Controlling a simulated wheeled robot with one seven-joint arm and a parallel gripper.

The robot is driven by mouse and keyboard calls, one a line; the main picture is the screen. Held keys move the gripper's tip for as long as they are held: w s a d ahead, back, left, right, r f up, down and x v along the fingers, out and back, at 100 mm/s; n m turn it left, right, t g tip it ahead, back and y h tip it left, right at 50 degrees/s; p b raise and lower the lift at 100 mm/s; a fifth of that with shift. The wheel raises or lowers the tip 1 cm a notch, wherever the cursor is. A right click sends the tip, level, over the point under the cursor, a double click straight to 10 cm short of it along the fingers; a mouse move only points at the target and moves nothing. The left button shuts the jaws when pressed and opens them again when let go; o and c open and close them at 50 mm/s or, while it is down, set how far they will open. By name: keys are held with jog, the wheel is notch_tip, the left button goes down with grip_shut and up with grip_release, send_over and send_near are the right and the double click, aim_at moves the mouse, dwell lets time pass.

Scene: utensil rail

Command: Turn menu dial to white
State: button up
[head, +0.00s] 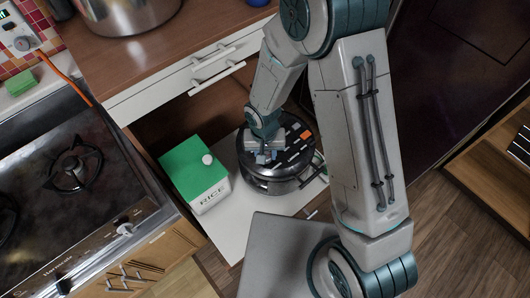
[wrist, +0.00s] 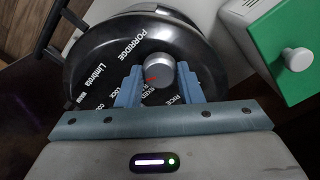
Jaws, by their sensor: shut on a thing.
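The rice cooker (head: 258,184) is round and dark, with a black top carrying pale patches and one orange patch. In the wrist view its top (wrist: 105,70) shows white printed words, among them PORRIDGE, Umbrota and RICE; others are cut off or hidden by my fingers. The silver menu dial (wrist: 158,72) stands on this top, with a red mark at its lower left side. My gripper (wrist: 160,84) has one blue-grey finger on each side of the dial and is shut on it. In the head view my gripper (head: 264,154) hides the dial. I cannot read a "white" label.
A white RICE box (head: 212,198) with a green lid and pale knob stands left of the cooker on the pulled-out shelf (head: 228,232). A stove (head: 90,190) is at left. A counter (head: 125,60) with a metal pot (head: 128,14) overhangs behind.

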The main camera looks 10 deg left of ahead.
jog(key=n+b, duration=0.2)
jog(key=n, duration=0.1)
jog(key=shift+f, duration=0.15)
jog(key=n+b, duration=0.1)
jog(key=n, duration=0.2)
jog(key=n+b, duration=0.1)
jog(key=n, duration=0.7)
jog(key=n+p, duration=0.1)
jog(key=n, duration=0.2)
jog(key=shift+d+r+n, duration=0.1)
jog(key=shift+r+n, duration=0.1)
jog(key=shift+n, duration=0.2)
jog(key=n+p, duration=0.1)
jog(key=n, duration=0.4)
jog(key=shift+y+p, duration=0.3)
jog(key=o, duration=1)
